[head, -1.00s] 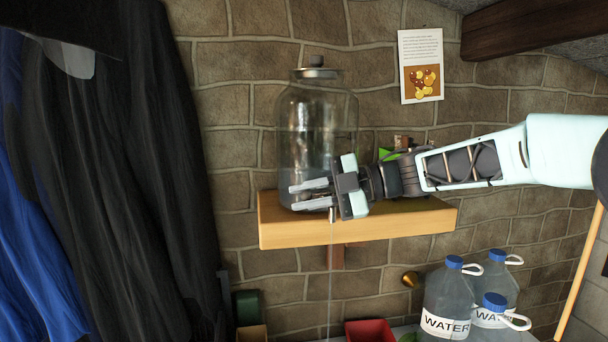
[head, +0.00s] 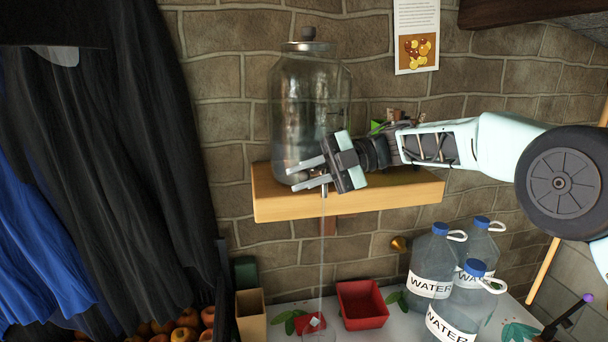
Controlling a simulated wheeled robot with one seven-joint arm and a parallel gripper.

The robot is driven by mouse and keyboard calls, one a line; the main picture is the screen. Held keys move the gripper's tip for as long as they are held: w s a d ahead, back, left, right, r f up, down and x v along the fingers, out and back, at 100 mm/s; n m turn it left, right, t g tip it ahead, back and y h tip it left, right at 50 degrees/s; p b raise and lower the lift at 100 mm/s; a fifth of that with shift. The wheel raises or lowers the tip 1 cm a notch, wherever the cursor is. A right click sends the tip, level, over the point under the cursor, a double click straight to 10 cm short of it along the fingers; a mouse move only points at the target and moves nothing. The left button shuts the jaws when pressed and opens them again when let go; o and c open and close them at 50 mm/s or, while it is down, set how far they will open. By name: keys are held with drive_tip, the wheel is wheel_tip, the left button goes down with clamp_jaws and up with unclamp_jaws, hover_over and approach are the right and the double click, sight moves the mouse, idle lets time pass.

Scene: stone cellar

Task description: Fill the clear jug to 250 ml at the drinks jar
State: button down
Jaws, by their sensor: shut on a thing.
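The drinks jar (head: 308,105) is a big clear glass jar with a metal lid, upright on a wooden shelf (head: 375,200). My gripper (head: 299,176) is at the jar's lower front, shut on what seems to be the jar's tap (head: 323,192); its fingers mostly hide the tap. A thin clear stream (head: 321,255) falls straight down from there, past the shelf edge. At the bottom edge is a faint clear rounded shape, likely the clear jug (head: 319,336), almost wholly cut off. Its liquid level and marks cannot be seen.
On the pale table below stand several blue-capped water bottles (head: 430,270), a red box (head: 362,305), a smaller red container (head: 303,324) and a tan box (head: 250,315). Dark and blue cloths hang at left. A paper sheet (head: 416,35) is on the stone wall.

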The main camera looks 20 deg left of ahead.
drive_tip(key=c, duration=1.3)
unclamp_jaws()
drive_tip(key=shift+c, duration=0.2)
drive_tip(key=b+v, duration=0.3)
drive_tip(key=v, duration=0.9)
